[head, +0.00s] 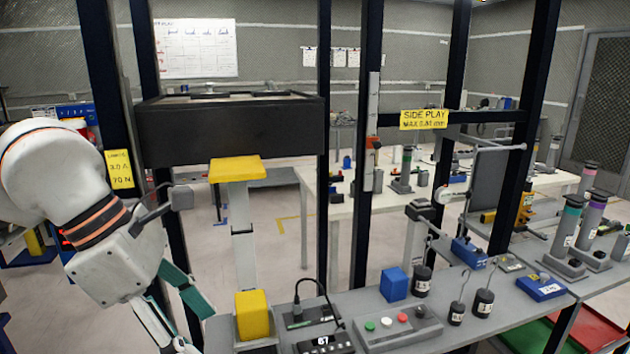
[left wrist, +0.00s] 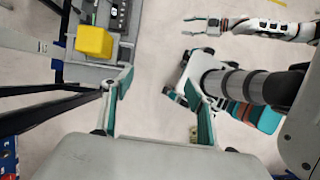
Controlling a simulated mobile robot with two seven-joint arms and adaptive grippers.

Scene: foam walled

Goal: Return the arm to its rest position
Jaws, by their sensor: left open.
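My left gripper (head: 178,305) hangs at the lower left of the head view, at the end of my white arm. Its teal fingers are spread with nothing between them, as the left wrist view (left wrist: 158,88) also shows. It is left of a yellow block (head: 252,315) at the bench's left end; the block also shows in the left wrist view (left wrist: 94,42).
Dark upright posts (head: 368,130) and a black box beam (head: 230,130) stand close to my left arm. The grey bench (head: 395,305) holds a button box (head: 398,325), a blue block (head: 394,284) and several weights. Open floor (left wrist: 150,50) lies under the left gripper.

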